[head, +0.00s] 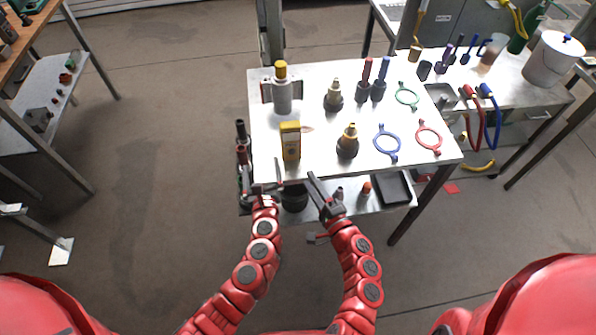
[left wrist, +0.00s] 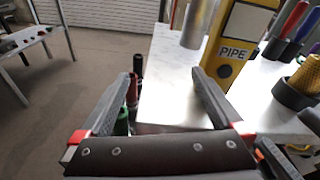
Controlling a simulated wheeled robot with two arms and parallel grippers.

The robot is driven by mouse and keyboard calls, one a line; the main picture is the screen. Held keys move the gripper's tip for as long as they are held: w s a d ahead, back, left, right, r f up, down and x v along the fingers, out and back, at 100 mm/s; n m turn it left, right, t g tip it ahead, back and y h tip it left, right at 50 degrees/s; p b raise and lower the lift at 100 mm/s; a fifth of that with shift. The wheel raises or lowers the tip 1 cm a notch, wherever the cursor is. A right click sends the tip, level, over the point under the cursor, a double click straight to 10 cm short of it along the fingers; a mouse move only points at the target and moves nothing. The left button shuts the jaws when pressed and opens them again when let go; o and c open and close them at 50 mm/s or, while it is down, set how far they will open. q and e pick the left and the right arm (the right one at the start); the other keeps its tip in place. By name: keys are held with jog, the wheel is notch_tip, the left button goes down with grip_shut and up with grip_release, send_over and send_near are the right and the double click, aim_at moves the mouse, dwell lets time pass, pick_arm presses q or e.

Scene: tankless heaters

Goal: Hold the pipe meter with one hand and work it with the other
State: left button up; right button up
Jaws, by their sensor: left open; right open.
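My right gripper (head: 318,185) is at the front edge, right of and nearer than the meter. It is open, with nothing seen between its fingers, and apart from the meter.
On the white table (head: 310,77) stand a grey canister with a yellow cap (head: 282,92), two brass fittings in dark holders (head: 347,142), red and blue handled tools (head: 379,82), and green, blue (head: 387,143) and red rings. A lower shelf holds a black tray (head: 393,187). Bottles stand at the left edge.

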aim_at(289, 123)
pick_arm(q)
jog(key=s+d+r+m+t, duration=0.2)
jog(key=s+d+r, duration=0.4)
jog(key=d+r, duration=0.3)
jog(key=w, duration=0.5)
jog(key=w+f, duration=0.1)
jog(key=w, duration=1)
jog(key=shift+w+a+f, duration=0.3)
jog(key=shift+w+a, duration=0.05)
jog(key=shift+m, duration=0.3)
jog(key=c, duration=1.5)
jog(key=shift+c, duration=0.2)
pick_arm(e)
grip_shut()
